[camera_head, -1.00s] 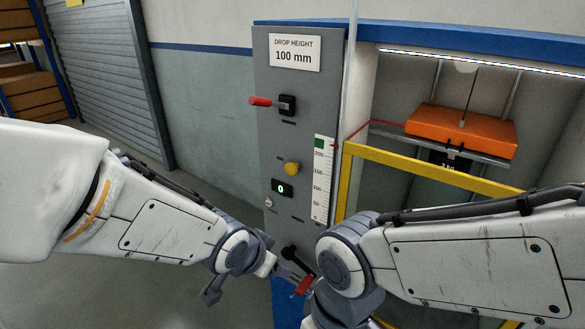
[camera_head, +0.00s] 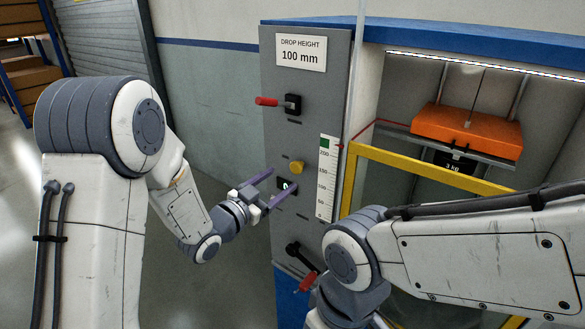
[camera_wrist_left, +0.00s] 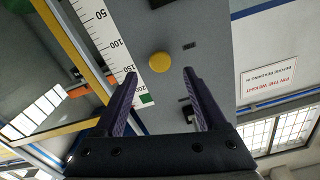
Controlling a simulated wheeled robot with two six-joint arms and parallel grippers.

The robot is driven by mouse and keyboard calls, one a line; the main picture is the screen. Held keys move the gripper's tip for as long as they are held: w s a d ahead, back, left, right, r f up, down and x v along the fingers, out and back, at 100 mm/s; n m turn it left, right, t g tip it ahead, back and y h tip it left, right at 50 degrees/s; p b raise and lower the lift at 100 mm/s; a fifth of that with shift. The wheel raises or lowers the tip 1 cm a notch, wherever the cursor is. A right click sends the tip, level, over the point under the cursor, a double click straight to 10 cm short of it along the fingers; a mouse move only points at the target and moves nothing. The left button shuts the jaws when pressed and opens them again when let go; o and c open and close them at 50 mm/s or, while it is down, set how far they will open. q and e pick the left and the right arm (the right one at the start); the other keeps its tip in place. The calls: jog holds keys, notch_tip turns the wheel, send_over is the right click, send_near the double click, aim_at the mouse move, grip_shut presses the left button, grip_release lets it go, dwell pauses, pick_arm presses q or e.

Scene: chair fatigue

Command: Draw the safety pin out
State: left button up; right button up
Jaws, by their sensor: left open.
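I cannot tell for certain which part is the safety pin. A horizontal red handle (camera_head: 268,101) sticks out left from a black block (camera_head: 292,104) high on the grey panel (camera_head: 290,140). A thin red line (camera_head: 362,130) runs from the scale's edge toward the orange weight (camera_head: 466,133). My left gripper (camera_head: 281,182) is open and empty in front of the panel, below the yellow knob (camera_head: 297,167), partly covering the display. In the left wrist view, the yellow knob (camera_wrist_left: 160,62) shows between the open fingers (camera_wrist_left: 158,80). My right gripper is out of view.
A black lever with a red grip (camera_head: 307,282) is low on the panel, close to my right arm. A yellow frame (camera_head: 430,168) borders the opening right of the scale (camera_head: 327,180). A warning sign (camera_wrist_left: 268,78) shows in the left wrist view. Open floor lies left of the panel.

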aim_at(295, 170)
pick_arm(q)
jog(key=p+x, duration=0.1)
jog(key=x, duration=0.5)
jog(key=shift+w+d, duration=0.15)
jog(key=shift+c, duration=0.2)
grip_shut()
dwell(1.1)
